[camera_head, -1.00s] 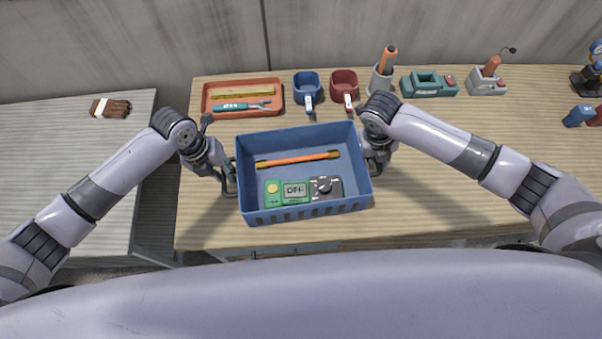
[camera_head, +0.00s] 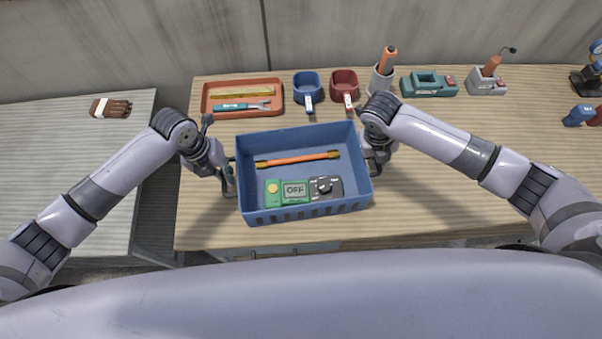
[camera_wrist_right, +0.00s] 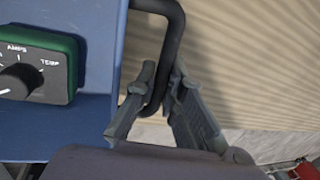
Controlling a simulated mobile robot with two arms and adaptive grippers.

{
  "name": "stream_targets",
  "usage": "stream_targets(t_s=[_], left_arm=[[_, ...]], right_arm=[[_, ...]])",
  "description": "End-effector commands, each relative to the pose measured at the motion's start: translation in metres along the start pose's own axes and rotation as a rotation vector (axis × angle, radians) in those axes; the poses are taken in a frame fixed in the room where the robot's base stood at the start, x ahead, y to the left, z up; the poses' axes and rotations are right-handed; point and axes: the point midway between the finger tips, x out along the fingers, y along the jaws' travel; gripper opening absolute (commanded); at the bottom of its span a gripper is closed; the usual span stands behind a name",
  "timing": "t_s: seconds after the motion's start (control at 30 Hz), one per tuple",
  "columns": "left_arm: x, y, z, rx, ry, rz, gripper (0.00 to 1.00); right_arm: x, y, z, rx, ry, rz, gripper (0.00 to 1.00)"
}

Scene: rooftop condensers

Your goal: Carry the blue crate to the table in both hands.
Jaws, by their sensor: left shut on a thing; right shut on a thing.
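The blue crate (camera_head: 305,213) is in front of me over the light wooden table (camera_head: 460,160). It looks level; whether its base touches the tabletop I cannot tell. An orange rod with brass-coloured ends (camera_head: 298,159) and a green meter (camera_head: 295,190) with an OFF display and a dark dial lie inside. My left gripper (camera_head: 229,180) is shut on the crate's left side handle. My right gripper (camera_head: 374,168) is shut on the right one. In the right wrist view the fingers (camera_wrist_right: 164,100) close around the black handle (camera_wrist_right: 176,40) beside the blue wall (camera_wrist_right: 104,60).
Along the table's back stand an orange tray (camera_head: 243,113), blue (camera_head: 307,87) and red (camera_head: 343,84) cups, a grey holder (camera_head: 381,80), and a teal device (camera_head: 428,87). A grey side table (camera_head: 60,170) holds a brown glove (camera_head: 111,107).

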Motion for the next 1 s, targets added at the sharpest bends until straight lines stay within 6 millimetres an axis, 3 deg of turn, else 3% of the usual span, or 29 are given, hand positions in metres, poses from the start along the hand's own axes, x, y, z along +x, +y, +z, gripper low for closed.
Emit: stream_targets(t_s=[0.63,1.0], left_arm=[[-0.005,-0.002,0.001,0.0,-0.003,-0.002,0.0],[-0.03,-0.006,0.001,0.0,-0.002,-0.002,0.0]], right_arm=[[-0.005,-0.001,0.002,0.001,-0.004,0.001,0.0],[-0.03,-0.006,0.001,0.001,-0.003,0.001,0.0]])
